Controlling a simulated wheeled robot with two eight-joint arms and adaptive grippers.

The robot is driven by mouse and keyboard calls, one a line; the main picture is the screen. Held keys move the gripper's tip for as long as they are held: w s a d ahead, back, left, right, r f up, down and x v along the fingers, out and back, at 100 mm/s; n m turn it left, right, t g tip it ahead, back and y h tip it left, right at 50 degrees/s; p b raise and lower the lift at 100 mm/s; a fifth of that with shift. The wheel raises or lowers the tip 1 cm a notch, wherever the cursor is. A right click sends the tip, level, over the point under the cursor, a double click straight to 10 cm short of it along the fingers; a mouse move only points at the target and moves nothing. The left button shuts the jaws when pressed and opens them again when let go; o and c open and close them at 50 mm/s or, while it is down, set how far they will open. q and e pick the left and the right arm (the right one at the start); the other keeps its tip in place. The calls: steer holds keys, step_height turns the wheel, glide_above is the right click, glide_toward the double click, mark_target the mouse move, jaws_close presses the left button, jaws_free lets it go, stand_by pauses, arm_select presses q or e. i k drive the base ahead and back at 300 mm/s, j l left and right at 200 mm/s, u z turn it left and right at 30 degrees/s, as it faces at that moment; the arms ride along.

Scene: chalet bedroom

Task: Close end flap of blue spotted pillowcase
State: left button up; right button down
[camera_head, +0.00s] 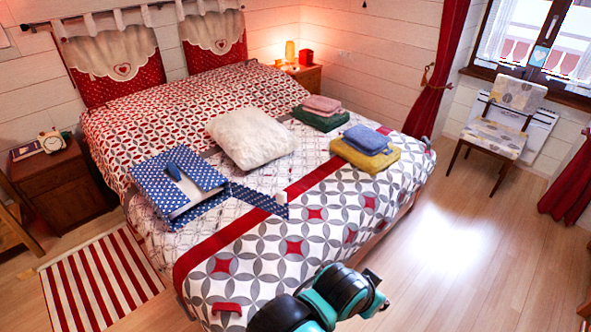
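The blue pillowcase with white spots (210,178) lies on the bed left of centre. Its pale inside shows at the near right edge. A dark blue pointed flap (258,198) lies spread on the quilt to its right, with a small whitish piece (281,197) beside its tip. One black and teal arm of mine, apparently the right, shows at the bottom centre, well apart from the pillowcase. Its end (378,291) is small and partly hidden, so its finger opening is unclear. My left gripper is out of view.
A fluffy white pillow (251,137) lies behind the flap. Folded pink and green towels (321,109) and blue and yellow towels (367,147) lie farther right. The near quilt (275,262) is mostly clear. Open floor (460,235) lies right of the bed.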

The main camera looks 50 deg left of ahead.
mark_target(278, 206)
steer(key=i+u, duration=0.2)
steer(key=i, duration=0.4)
steer(key=i+l+u, duration=0.2)
steer(key=i, duration=0.4)
steer(key=i+u, duration=0.2)
steer(key=u, duration=0.2)
steer(key=i+u, duration=0.2)
steer(key=u, duration=0.2)
steer(key=i+u, duration=0.2)
steer(key=u, duration=0.2)
steer(key=i+u, duration=0.15)
steer(key=u, duration=0.25)
steer(key=i+u, duration=0.1)
steer(key=u, duration=0.25)
steer(key=i+l+u, duration=0.1)
steer(key=u, duration=0.3)
steer(key=i+l+u, duration=0.1)
steer(key=u, duration=0.25)
